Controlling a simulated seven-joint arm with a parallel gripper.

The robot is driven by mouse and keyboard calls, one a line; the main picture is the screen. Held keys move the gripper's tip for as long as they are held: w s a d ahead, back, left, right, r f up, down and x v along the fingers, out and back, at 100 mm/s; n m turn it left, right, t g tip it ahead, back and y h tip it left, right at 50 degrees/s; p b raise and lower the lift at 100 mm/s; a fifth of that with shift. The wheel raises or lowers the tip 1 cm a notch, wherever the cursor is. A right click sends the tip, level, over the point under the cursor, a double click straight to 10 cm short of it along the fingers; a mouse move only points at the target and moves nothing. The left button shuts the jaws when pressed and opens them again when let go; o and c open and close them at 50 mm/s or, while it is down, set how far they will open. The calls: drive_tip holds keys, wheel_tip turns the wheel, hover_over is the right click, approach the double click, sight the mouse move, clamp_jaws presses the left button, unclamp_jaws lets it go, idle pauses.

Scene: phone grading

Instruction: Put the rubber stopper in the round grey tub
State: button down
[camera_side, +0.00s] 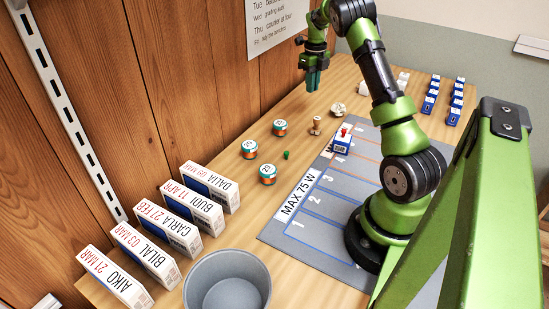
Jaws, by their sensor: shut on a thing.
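The round grey tub (228,264) stands at the front of the table, cut off by the bottom edge of the picture. My gripper (313,88) is high above the far part of the table, near the wooden wall, and far from the tub. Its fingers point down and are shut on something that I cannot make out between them. A small green piece (286,155) stands on the table among the round tins; I cannot tell whether it is the rubber stopper. I cannot identify the stopper for sure.
Several labelled white boxes (163,229) line the wall left of the tub. Teal-and-orange tins (268,174), a wooden stamp-like piece (316,125) and a cream round piece (338,109) stand mid-table. A numbered grey mat (310,228) holds a blue box with a red top (342,140).

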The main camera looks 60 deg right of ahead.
drive_tip(key=shift+r, duration=0.3)
